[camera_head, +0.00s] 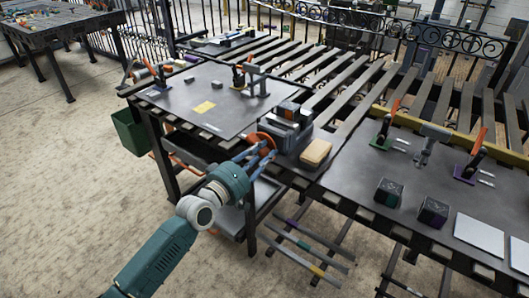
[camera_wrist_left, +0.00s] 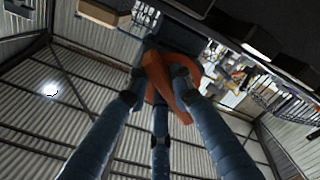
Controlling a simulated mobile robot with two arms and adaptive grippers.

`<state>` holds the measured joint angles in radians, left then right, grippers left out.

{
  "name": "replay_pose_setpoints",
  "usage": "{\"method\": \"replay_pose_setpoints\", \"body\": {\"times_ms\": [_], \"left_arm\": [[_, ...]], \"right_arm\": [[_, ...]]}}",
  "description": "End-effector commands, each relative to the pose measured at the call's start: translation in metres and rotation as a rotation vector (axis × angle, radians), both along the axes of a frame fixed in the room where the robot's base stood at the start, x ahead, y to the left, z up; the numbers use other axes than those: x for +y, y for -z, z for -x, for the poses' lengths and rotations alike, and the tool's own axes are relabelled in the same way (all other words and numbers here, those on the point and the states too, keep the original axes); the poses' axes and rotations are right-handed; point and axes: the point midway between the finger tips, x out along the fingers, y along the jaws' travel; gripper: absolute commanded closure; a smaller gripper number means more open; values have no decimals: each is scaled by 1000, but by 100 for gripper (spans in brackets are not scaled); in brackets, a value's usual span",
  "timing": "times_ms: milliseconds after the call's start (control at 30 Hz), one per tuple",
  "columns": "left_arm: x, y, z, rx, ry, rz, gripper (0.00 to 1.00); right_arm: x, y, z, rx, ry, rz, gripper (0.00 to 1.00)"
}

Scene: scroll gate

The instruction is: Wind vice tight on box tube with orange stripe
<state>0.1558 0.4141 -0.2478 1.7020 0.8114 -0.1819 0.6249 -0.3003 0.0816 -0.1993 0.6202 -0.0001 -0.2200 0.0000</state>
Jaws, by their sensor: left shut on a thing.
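The grey vice (camera_head: 290,128) sits at the front edge of the dark work table. Its orange handwheel (camera_head: 262,141) faces me, and my left gripper (camera_head: 266,152) is shut on it. In the left wrist view the orange wheel and its handle (camera_wrist_left: 166,88) lie between the blue fingers of my left gripper (camera_wrist_left: 160,85). I cannot tell whether a tube sits between the vice jaws. Several box tubes lie low under the table; one has a yellow-orange band (camera_head: 316,270), others purple and green. My right gripper is out of view.
A tan wooden block (camera_head: 316,152) lies right of the vice. Orange-handled clamps (camera_head: 240,77) stand on the left plate. More clamps (camera_head: 470,165) and two dark boxes (camera_head: 389,192) stand on the right plate. A green bin (camera_head: 130,131) hangs at the left.

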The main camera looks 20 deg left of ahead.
Motion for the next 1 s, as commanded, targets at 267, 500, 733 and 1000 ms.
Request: {"method": "replay_pose_setpoints", "body": {"times_ms": [267,500,733,1000], "left_arm": [[2,8,0,-83,2,-254,100],[4,12,0,-155,3,-458,100],[6,14,-1,-213,3,-618,100],[7,16,-1,-253,4,-730,100]], "right_arm": [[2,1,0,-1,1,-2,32],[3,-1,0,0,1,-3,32],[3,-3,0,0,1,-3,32],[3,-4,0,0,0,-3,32]]}}
